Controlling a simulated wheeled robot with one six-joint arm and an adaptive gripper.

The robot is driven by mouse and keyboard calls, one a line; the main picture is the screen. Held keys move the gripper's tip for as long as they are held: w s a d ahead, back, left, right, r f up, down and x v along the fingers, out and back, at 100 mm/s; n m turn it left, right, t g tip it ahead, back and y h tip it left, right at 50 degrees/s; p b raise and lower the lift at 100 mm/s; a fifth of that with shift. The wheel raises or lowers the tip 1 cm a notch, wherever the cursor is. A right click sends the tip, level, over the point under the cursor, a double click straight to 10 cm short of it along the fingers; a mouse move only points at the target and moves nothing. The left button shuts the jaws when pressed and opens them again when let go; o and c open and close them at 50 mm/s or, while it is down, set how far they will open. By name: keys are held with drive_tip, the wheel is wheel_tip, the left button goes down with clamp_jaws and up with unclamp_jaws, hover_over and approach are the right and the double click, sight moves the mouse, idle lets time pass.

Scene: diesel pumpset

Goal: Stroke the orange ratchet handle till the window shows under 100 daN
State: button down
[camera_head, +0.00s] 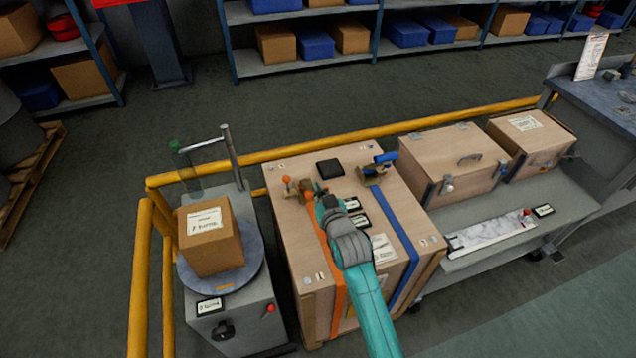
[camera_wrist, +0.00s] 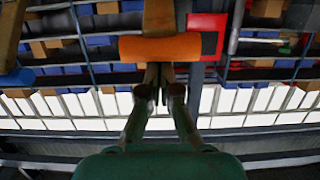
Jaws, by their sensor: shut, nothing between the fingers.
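The orange ratchet handle (camera_head: 288,180) stands at the far end of the orange strap (camera_head: 337,285) on a wooden crate (camera_head: 315,305). In the wrist view its orange grip (camera_wrist: 160,48) lies crosswise on a brown lever. My gripper (camera_head: 318,189) is just right of the ratchet; its fingers (camera_wrist: 160,78) are shut and empty, with their tips at the lower edge of the grip. I cannot tell whether they touch it. Small dark labels (camera_head: 352,203) lie on the crate lid beside my gripper; no tension reading is legible.
A blue ratchet (camera_head: 378,166) and blue strap (camera_head: 402,240) lie to the right. A black pad (camera_head: 329,168) is on the lid. Yellow rails (camera_head: 350,134) run behind. A carton (camera_head: 210,240) on a turntable stands left; a cart (camera_head: 500,240) with wooden boxes stands right.

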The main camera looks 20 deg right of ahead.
drive_tip(key=shift+s+f, duration=0.6)
drive_tip(key=shift+f, duration=0.6)
drive_tip(key=shift+s+f, duration=0.55)
drive_tip(key=shift+f, duration=0.65)
drive_tip(key=shift+s+f, duration=0.6)
drive_tip(key=shift+f, duration=0.6)
